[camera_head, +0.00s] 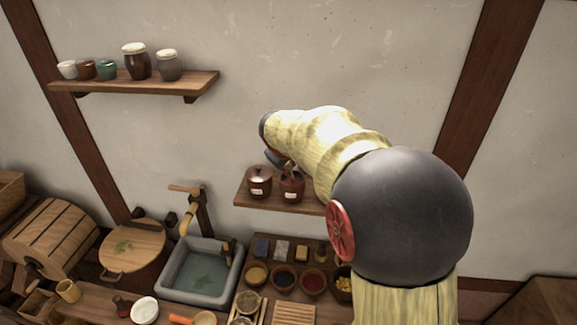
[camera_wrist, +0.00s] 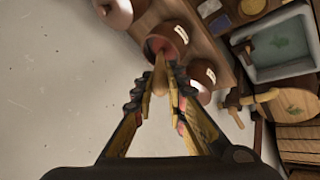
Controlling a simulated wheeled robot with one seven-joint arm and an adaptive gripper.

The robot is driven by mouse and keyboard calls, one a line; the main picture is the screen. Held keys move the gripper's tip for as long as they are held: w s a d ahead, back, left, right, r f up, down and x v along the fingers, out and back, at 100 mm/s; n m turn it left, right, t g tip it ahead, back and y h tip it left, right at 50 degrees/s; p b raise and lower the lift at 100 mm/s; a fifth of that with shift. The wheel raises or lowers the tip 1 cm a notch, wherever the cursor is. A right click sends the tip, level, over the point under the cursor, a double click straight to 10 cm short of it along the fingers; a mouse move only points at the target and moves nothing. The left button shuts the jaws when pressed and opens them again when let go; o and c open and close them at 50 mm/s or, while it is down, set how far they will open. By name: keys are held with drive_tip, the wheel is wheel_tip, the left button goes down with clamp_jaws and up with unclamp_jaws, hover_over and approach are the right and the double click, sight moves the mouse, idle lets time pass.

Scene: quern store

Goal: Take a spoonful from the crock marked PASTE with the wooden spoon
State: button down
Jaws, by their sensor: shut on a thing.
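My gripper (camera_wrist: 160,78) is shut on the wooden spoon (camera_wrist: 159,72), whose light brown shaft shows between the fingertips. The spoon points at the mouth of an open brown crock (camera_wrist: 179,49) with a reddish inside. Its far end is at or inside the mouth; how deep is unclear. In the head view this crock (camera_head: 292,190) stands on a small wall shelf, right of a lidded brown crock (camera_head: 259,182). Both carry pale labels too small to read. My gripper (camera_head: 277,158) is just above them, partly hidden by my arm.
The small shelf (camera_head: 245,199) is partly covered by my arm. Below are a grey sink (camera_head: 163,291) and several bowls. A higher shelf (camera_head: 150,85) holds cups and jars.

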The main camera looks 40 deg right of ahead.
drive_tip(key=shift+r+p, duration=2)
drive_tip(key=shift+r, duration=1.55)
drive_tip(key=shift+f, duration=0.15)
